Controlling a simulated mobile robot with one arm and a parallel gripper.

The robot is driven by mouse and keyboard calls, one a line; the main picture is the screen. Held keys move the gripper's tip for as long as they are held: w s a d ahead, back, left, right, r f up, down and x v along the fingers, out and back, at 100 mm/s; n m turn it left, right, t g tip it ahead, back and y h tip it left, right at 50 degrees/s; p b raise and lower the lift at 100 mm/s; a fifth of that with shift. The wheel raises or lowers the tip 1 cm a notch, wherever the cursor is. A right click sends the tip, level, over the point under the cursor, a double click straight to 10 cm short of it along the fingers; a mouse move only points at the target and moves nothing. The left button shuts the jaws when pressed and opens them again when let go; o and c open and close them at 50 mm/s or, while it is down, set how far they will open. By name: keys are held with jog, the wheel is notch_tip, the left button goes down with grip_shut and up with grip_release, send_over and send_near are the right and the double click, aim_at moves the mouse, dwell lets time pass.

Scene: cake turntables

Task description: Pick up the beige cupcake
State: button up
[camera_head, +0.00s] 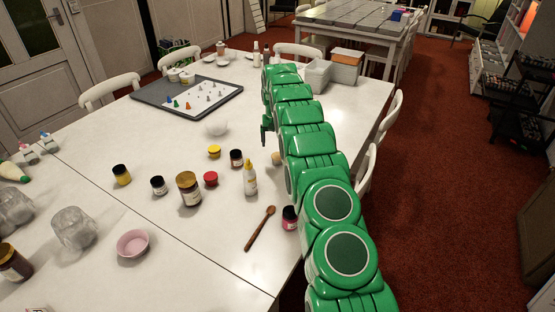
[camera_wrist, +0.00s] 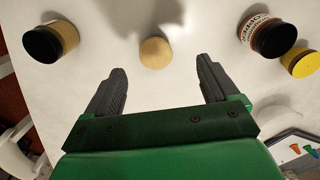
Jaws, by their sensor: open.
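A small round beige thing, which looks like the beige cupcake (camera_wrist: 155,53), stands on the white table in the wrist view, seen from above. It lies just beyond my fingertips, roughly centred between them and touching neither. In the head view the beige cupcake (camera_head: 276,158) shows as a small pale shape against the left side of my green arm, partly hidden by it. My gripper (camera_wrist: 160,67) is open and empty, its two dark fingers wide apart. In the head view my gripper (camera_head: 267,129) is seen side-on, dark, above the table, partly covered by the arm.
In the wrist view, a black-lidded jar (camera_wrist: 51,41) stands left of the cupcake; a labelled jar (camera_wrist: 268,35) and yellow-lidded jar (camera_wrist: 301,62) stand right. In the head view, a white bottle (camera_head: 250,178), wooden spoon (camera_head: 260,228) and grey tray (camera_head: 187,96) share the table.

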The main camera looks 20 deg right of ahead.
aim_at(278, 156)
jog(key=shift+w+d+f, duration=0.1)
jog(key=shift+w+f, duration=0.15)
jog(key=shift+f, duration=0.25)
jog(key=shift+w+d+f, duration=0.1)
jog(key=shift+w+f, duration=0.1)
jog(key=shift+f, duration=0.3)
jog(key=shift+s+d+f, duration=0.1)
jog(key=shift+d+f, duration=0.1)
jog(key=shift+f, duration=1.75)
jog(key=shift+d+f, duration=0.15)
jog(key=shift+f, duration=1.75)
jog(key=shift+c, duration=0.2)
jog(key=c, duration=1)
jog(key=shift+c, duration=0.3)
jog(key=shift+r, duration=0.15)
